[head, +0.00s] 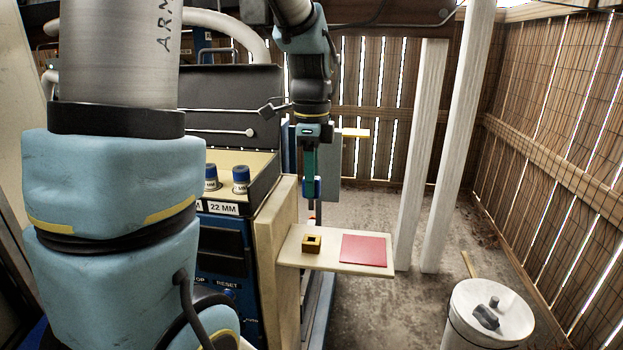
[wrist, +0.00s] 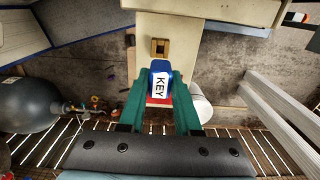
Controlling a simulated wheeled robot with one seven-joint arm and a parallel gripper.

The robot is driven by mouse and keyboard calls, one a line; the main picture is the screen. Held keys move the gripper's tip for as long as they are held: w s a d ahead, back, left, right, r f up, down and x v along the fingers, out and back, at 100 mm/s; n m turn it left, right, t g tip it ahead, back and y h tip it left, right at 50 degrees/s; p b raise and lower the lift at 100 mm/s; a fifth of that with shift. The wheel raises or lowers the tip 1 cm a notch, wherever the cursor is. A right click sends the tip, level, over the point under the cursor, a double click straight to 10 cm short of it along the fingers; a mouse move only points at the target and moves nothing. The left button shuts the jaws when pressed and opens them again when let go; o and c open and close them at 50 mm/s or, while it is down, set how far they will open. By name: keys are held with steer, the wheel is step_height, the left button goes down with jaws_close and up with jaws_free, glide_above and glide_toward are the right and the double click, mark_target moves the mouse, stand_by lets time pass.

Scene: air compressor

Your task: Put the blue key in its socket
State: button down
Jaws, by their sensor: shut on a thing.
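My gripper (head: 311,172) points down, with green fingers, and is shut on the blue key (head: 316,188). In the wrist view the key (wrist: 159,68) sits between the fingertips of my gripper (wrist: 160,92), with a white label reading KEY. The brass-coloured square socket (head: 312,243) with a dark opening stands on a pale shelf (head: 300,262). The key is above the shelf, apart from the socket. In the wrist view the socket (wrist: 160,47) lies just beyond the key. The key's lower part and shelf contact are not hidden in the head view.
A red square pad (head: 363,249) lies on the shelf right of the socket. The blue compressor panel (head: 228,255) with two blue-topped cylinders (head: 240,178) is to the left. A white drum (head: 490,318) stands at lower right, and white posts (head: 420,150) rise behind the shelf.

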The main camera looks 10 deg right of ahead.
mark_target(312, 210)
steer(key=shift+f, duration=0.1)
steer(key=shift+f+b, duration=2.05)
steer(key=shift+f, duration=1.2)
steer(key=shift+f+b, duration=0.55)
steer(key=shift+f, duration=1.05)
stand_by(1.0)
steer(key=c, duration=0.5)
jaws_free()
step_height(312, 210, up, 10)
steer(key=shift+r+b, duration=0.2)
steer(key=shift+b, duration=0.1)
steer(key=shift+r, duration=0.25)
